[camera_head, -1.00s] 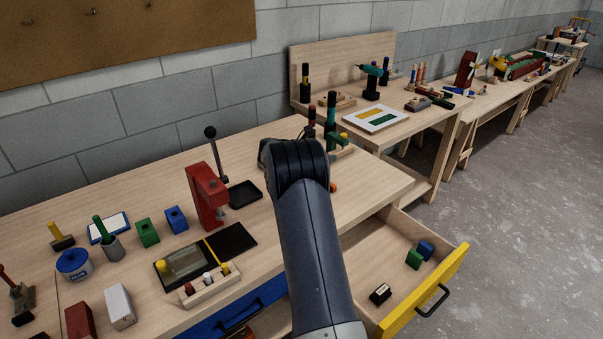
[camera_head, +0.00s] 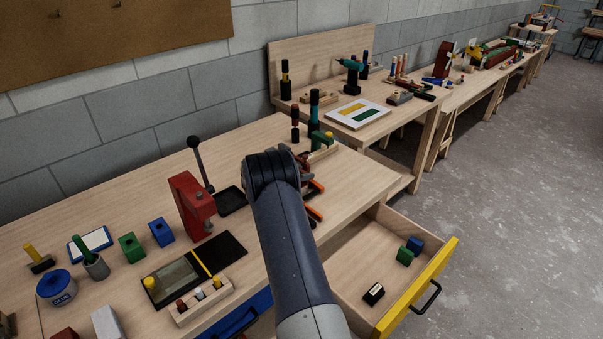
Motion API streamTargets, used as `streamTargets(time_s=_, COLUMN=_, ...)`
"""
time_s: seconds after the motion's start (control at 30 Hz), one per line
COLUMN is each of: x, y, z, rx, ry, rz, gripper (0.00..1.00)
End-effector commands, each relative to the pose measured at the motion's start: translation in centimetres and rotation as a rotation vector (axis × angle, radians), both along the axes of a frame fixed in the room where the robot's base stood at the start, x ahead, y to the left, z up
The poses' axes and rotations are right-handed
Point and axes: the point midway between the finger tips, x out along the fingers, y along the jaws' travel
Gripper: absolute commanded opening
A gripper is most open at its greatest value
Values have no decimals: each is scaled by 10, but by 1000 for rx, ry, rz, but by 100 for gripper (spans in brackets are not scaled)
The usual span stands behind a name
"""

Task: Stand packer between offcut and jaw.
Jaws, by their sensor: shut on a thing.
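My arm reaches over the bench (camera_head: 359,167), its dark upper joint near the bench's right end. My gripper is hidden behind this arm, so neither its fingers nor anything between them shows. Two orange-and-dark parts show just right of the arm, one above the other; I cannot tell whether they belong to a clamp. I cannot make out the packer, the offcut or the jaw with certainty; the area behind my arm is covered.
A red press (camera_head: 188,203) with a lever stands left of my arm. Green (camera_head: 132,247) and blue (camera_head: 161,232) blocks stand farther left. A dark mat (camera_head: 222,251) lies in front. The yellow-fronted drawer (camera_head: 417,290) is open, with several small blocks inside.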

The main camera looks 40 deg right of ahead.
Motion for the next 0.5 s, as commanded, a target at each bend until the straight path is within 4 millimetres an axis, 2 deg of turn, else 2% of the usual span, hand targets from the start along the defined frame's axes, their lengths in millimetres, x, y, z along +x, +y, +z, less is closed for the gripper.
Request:
streamTargets(time_s=0.43, x=0, y=0, z=-11, rx=0, ry=-1, rz=1, gripper=23)
streamTargets(time_s=0.47, x=0, y=0, z=-9, rx=0, ry=-1, rz=1, gripper=47)
streamTargets(time_s=0.5, x=0, y=0, z=-9, rx=0, ry=-1, rz=1, gripper=50)
